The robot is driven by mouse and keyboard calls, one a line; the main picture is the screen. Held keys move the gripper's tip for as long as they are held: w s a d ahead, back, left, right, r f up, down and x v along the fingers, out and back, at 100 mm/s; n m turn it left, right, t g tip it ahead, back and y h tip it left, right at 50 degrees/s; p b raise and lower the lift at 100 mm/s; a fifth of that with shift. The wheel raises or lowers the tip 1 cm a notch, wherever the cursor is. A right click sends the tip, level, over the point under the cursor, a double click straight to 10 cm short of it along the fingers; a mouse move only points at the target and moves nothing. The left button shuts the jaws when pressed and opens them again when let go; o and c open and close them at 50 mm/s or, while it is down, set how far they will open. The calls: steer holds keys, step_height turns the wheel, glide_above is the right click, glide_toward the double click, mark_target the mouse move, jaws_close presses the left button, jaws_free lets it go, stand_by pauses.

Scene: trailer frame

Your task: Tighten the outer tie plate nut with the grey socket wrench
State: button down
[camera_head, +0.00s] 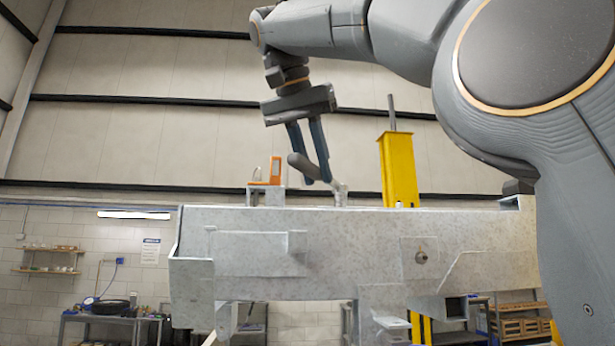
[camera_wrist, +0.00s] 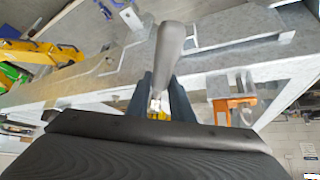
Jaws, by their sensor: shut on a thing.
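My gripper (camera_head: 315,178) points down above the top edge of the grey galvanised trailer frame (camera_head: 345,270). Its two dark blue fingers are shut on the grey socket wrench (camera_head: 301,163). The wrench's thick handle is tilted, and its far end (camera_head: 340,190) reaches the frame's top edge, where contact cannot be told. In the wrist view the wrench handle (camera_wrist: 170,48) stretches away from between the fingers (camera_wrist: 160,92), with a bright metal part low between them. The outer tie plate nut cannot be made out clearly at the wrench.
A yellow post (camera_head: 398,170) rises behind the frame to the right of my gripper. An orange device (camera_head: 276,170) stands on the frame to the left; it also shows in the wrist view (camera_wrist: 232,103). Shelves and a bench (camera_head: 110,318) are at the back left.

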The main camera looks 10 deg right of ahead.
steer(key=s+d+n+t+y+b, duration=0.1)
steer(key=s+d+n+y+b, duration=0.1)
steer(key=d+n+y, duration=0.2)
steer(key=d+n, duration=0.2)
steer(key=d, duration=0.1)
steer(key=shift+s+d+n, duration=0.15)
steer(key=shift+d+n, duration=0.15)
steer(key=shift+d, duration=0.1)
steer(key=shift+r, duration=0.1)
steer(key=shift+a+m+h+p, duration=0.65)
steer(key=shift+a+m, duration=0.25)
steer(key=shift+a, duration=0.25)
